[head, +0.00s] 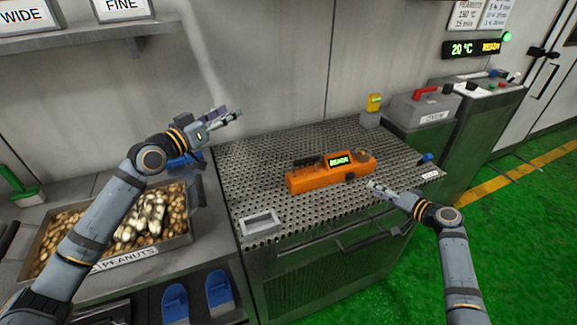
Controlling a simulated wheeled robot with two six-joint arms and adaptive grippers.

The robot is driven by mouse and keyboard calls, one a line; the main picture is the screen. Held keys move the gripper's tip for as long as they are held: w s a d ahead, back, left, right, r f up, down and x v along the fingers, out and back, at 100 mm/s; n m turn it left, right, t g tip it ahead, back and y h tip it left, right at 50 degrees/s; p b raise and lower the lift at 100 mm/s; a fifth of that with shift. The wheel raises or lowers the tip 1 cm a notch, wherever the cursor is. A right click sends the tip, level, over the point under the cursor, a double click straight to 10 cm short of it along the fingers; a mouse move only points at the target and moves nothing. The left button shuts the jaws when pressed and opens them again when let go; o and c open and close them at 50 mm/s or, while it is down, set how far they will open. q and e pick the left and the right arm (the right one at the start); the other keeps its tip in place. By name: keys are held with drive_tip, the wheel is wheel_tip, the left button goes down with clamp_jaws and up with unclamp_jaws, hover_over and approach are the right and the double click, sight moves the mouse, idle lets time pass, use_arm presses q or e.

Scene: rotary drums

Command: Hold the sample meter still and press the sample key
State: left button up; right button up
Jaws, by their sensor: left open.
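The orange sample meter (312,181) lies on the perforated metal table top, its small lit display (339,160) facing up. A black part sits at its left, a round brownish cup at its right end, and a dark knob on its front side. I cannot tell which part is the sample key. My left gripper (232,114) is open and empty, raised up and left of the meter, over the table's back left corner.
A tray of peanuts (190,240) stands at left. A small grey-white frame (262,222) lies on the table's front left. A yellow object (374,103) and a grey box with a red handle (420,110) stand behind right. A blue-ended item (426,158) lies at the right edge.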

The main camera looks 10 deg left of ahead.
use_arm(q)
drive_tip(key=w+a+f+g, duration=0.1)
drive_tip(key=w+a+f, duration=0.1)
drive_tip(key=w+f, duration=0.35)
drive_tip(key=m+g+h, duration=0.6)
drive_tip(key=h, duration=0.1)
approach(315, 159)
drive_tip(key=w+r, duration=0.1)
drive_tip(key=w+d+r, duration=0.1)
drive_tip(key=w, duration=0.1)
drive_tip(key=shift+s+a+f, duration=0.1)
drive_tip(key=shift+s+f, duration=0.25)
drive_tip(key=shift+f, duration=0.25)
drive_tip(key=shift+s+a+f, duration=0.1)
drive_tip(key=shift+s+f, duration=0.25)
drive_tip(key=shift+f, duration=0.3)
drive_tip(key=x, duration=0.7)
drive_tip(key=shift+d+f, duration=0.1)
drive_tip(key=shift+c, duration=0.2)
